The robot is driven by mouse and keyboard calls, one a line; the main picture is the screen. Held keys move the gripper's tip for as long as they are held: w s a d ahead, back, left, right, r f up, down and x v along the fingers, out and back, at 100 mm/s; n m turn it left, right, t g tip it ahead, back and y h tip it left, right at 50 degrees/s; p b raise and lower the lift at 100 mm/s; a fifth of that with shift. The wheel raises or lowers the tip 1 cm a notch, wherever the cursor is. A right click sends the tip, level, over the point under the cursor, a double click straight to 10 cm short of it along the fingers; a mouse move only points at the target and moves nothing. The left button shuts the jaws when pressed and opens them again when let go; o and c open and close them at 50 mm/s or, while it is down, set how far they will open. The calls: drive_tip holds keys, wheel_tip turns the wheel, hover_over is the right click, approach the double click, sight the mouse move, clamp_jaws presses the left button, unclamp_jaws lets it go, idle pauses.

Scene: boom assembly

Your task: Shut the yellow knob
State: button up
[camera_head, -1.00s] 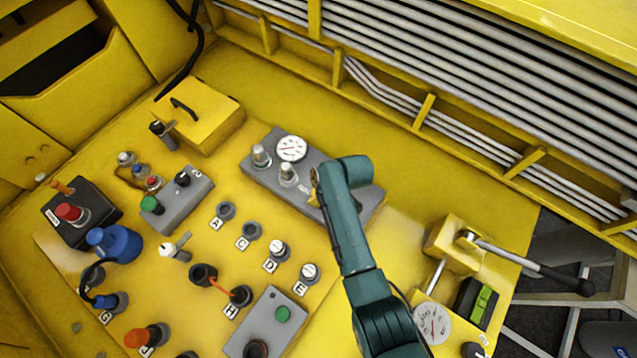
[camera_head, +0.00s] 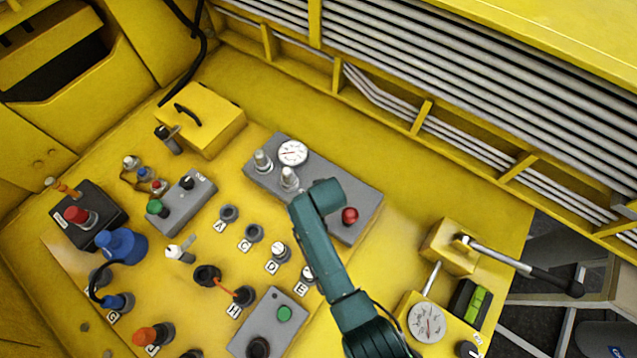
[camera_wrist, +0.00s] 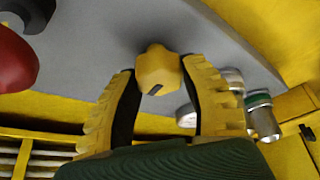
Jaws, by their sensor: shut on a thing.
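In the wrist view, the yellow knob (camera_wrist: 158,70) stands on the grey panel (camera_wrist: 95,45). My gripper (camera_wrist: 157,76) has its two yellow ribbed fingers closed on the knob, one on each side. A dark slot or mark shows on the knob's near face. In the head view, the grey panel (camera_head: 367,200) is partly covered by my teal arm. The knob and my fingertips are hidden behind the arm's end there.
A red button (camera_head: 349,215) sits on the panel beside my arm. A white gauge (camera_head: 292,152) and two silver fittings (camera_head: 262,160) stand on its left part. Knobs D (camera_head: 279,252) and E (camera_head: 307,275) lie close below. A black-handled lever (camera_head: 520,262) is at right.

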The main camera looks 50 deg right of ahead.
drive_tip(key=shift+s+f+m, duration=0.15)
drive_tip(key=shift+f+m, duration=0.1)
drive_tip(key=shift+m, duration=0.25)
drive_tip(key=o, duration=1.2)
drive_tip(key=shift+r, duration=0.1)
drive_tip(key=shift+r, duration=0.1)
drive_tip(key=shift+r, duration=0.2)
drive_tip(key=v, duration=1.1)
drive_tip(key=shift+a+r, duration=0.25)
drive_tip(key=shift+r, duration=0.05)
